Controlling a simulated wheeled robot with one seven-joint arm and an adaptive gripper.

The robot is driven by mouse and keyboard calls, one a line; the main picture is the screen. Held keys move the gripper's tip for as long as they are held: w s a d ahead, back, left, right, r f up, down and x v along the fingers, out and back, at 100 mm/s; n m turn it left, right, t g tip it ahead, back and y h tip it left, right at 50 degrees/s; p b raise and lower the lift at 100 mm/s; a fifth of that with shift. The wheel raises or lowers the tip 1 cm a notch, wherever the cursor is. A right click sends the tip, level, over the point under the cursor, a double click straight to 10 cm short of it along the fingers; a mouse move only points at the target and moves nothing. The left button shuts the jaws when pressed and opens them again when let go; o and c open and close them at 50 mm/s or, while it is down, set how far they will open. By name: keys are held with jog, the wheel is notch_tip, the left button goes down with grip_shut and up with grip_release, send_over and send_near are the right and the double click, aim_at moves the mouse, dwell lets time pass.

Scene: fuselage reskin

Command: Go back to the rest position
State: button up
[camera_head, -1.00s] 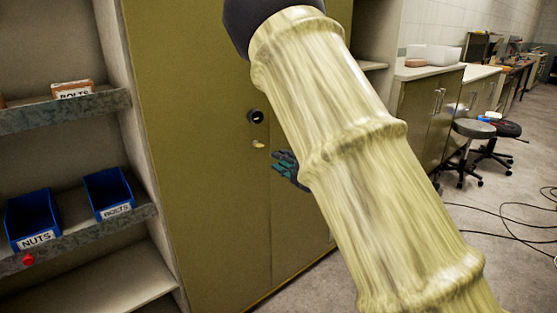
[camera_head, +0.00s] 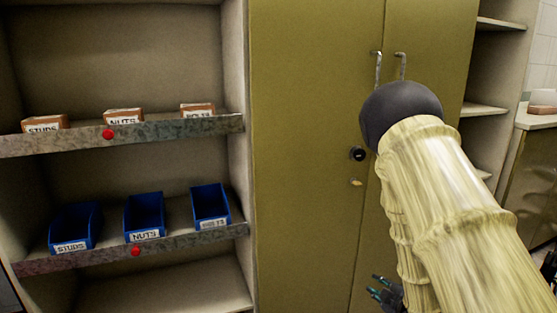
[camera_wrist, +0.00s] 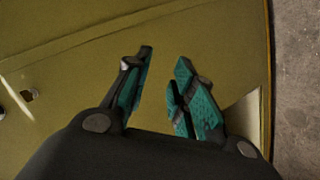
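My gripper (camera_wrist: 158,88) shows in the wrist view with its teal-padded fingers apart and nothing between them. Behind the fingers is the olive cabinet door (camera_wrist: 80,75). In the head view only the fingertips of my gripper (camera_head: 384,290) show at the bottom, in front of the lower part of the olive cabinet (camera_head: 305,150). The rest of the gripper is hidden behind my arm, which crosses the right side of the picture in a pale cover.
Left of the cabinet, a shelf unit holds cardboard boxes (camera_head: 122,117) on an upper shelf and blue bins (camera_head: 145,214) labelled studs and nuts on a lower one. Cabinet handles (camera_head: 377,68) stick out near my arm. A counter (camera_head: 535,120) stands at the far right.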

jog(key=s+a+f+m+g+h, duration=0.15)
jog(key=s+f+m+g, duration=0.4)
jog(key=s+f, duration=0.9)
jog(key=s+a+f+m+g, duration=0.25)
jog(key=s+f, duration=0.25)
jog(key=s, duration=0.4)
jog(key=s+a+f+m+g, duration=0.25)
jog(key=s+f, duration=0.35)
jog(key=s, duration=0.4)
jog(key=s+a+f+m+g, duration=0.1)
jog(key=s+a+m+g, duration=0.15)
jog(key=s, duration=0.75)
notch_tip(320, 180, up, 14)
jog(key=d+p, duration=0.1)
jog(key=p, duration=1.3)
jog(key=shift+w+m, duration=0.15)
jog(key=shift+m, duration=0.15)
